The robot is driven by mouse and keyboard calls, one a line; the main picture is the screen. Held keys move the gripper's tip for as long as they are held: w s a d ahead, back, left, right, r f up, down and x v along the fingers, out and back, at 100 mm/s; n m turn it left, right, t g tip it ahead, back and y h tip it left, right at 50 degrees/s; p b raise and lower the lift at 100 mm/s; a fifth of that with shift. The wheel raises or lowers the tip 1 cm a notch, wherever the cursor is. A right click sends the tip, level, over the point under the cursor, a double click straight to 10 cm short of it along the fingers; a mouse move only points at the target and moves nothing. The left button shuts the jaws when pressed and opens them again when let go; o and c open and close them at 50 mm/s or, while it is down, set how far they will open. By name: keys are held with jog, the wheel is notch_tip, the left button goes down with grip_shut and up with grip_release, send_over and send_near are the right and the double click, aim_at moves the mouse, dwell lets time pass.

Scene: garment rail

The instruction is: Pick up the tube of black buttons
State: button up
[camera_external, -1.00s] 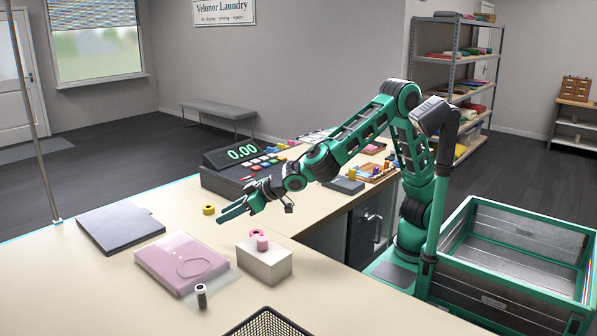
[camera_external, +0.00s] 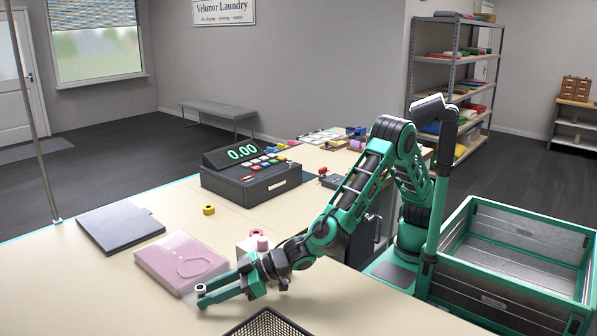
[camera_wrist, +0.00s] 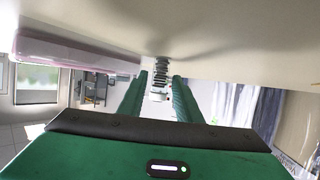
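The tube of black buttons (camera_external: 201,290) stands on the counter near the front corner of the pink packet, largely hidden by my fingers in the external view. In the wrist view the tube (camera_wrist: 160,76) shows between my two green fingers, with the counter at the top of the picture. My gripper (camera_external: 218,289) is low over the counter with its fingertips on either side of the tube. The fingers (camera_wrist: 160,82) look open, with a gap to the tube on each side.
A pink clear-wrapped packet (camera_external: 181,262) lies just behind the tube. A white box (camera_external: 243,246) with a pink spool (camera_external: 257,242) on it stands behind my gripper. A black mesh basket (camera_external: 264,326) is at the front edge. A grey folder (camera_external: 119,227) lies at the left.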

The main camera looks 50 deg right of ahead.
aim_at(190, 308)
jog(key=shift+w+a, duration=0.35)
jog(key=shift+w, duration=0.1)
jog(key=shift+x, duration=2.55)
jog(key=shift+r, duration=0.1)
grip_shut()
